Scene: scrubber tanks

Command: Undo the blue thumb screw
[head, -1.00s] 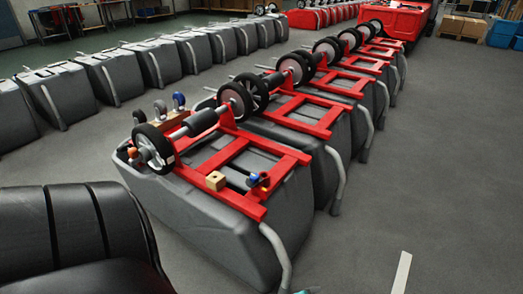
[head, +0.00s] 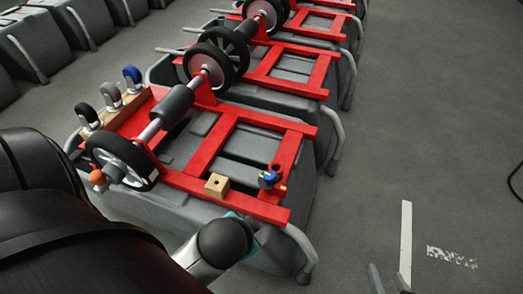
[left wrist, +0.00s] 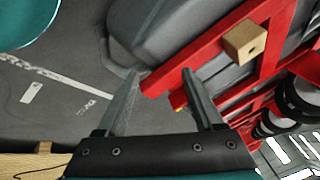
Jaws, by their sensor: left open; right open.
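The blue thumb screw (head: 268,176) sits on the red frame (head: 222,130) of the nearest grey tank, near the frame's front right corner, with small yellow marks beside it. In the left wrist view I cannot make it out; a finger covers part of that corner. My left gripper (left wrist: 160,72) is open and empty, its fingers pointing at the red frame's corner. In the head view my left arm hides it. My right gripper (head: 388,280) is open and empty above the floor at the bottom edge, right of the tank and apart from it.
A wooden block (head: 217,185) with a hole sits on the frame, left of the screw; it also shows in the left wrist view (left wrist: 245,42). Several casters and a wheel (head: 122,162) are at the left. More tanks stand behind.

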